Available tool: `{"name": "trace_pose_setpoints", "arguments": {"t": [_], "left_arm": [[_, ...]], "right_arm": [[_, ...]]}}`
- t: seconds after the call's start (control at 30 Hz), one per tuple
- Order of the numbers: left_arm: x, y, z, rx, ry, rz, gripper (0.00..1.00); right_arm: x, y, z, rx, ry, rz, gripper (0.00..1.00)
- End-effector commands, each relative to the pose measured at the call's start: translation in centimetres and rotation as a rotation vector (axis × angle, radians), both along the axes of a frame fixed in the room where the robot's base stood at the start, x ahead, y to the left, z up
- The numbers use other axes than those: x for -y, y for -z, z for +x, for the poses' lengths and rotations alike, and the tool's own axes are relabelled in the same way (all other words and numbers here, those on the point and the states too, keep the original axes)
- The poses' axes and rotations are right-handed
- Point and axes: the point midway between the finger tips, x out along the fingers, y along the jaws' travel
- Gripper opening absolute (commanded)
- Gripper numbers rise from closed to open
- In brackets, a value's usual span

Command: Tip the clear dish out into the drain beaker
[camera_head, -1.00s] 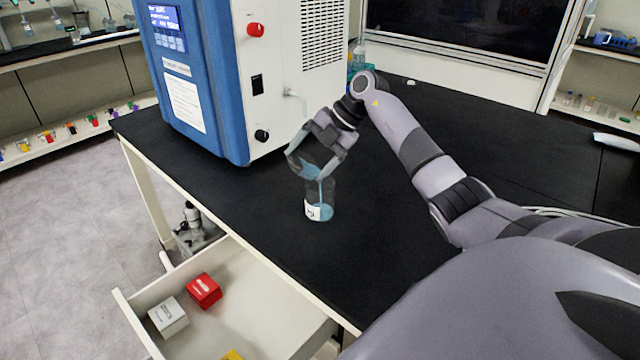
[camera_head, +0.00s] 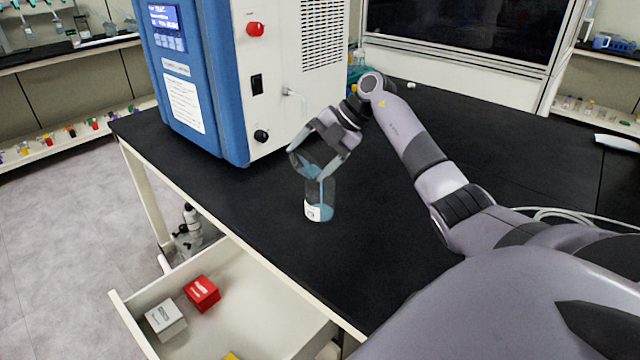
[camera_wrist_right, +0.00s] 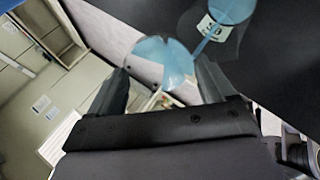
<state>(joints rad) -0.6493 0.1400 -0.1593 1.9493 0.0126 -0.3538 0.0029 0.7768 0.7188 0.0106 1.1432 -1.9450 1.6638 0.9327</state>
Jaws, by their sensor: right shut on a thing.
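My right gripper (camera_head: 320,162) is shut on the clear dish (camera_head: 306,167), which is tilted above the drain beaker. Blue liquid runs from the dish in a thin stream into the beaker. The drain beaker (camera_head: 320,205) is clear with a white label and stands upright on the black bench, with blue liquid in its bottom. In the right wrist view the blue liquid in the dish (camera_wrist_right: 162,62) shows between the fingers, and the stream leads to the beaker (camera_wrist_right: 222,22) at the top right. My left gripper is not in view.
A blue and white freeze dryer (camera_head: 225,90) stands behind the beaker on the left. An open drawer (camera_head: 245,290) below the bench front holds a red box (camera_head: 202,293) and a white box (camera_head: 166,319). The bench right of the beaker is clear up to my arm.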

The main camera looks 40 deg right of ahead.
Motion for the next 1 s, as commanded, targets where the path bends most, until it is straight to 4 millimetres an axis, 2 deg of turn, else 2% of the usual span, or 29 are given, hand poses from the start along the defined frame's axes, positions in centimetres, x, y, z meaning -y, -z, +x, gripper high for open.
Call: {"name": "trace_pose_setpoints", "arguments": {"t": [1.0], "left_arm": [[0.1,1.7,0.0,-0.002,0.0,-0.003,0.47]], "right_arm": [[0.3,-0.1,-0.3,0.044,-0.002,0.048,0.53]]}}
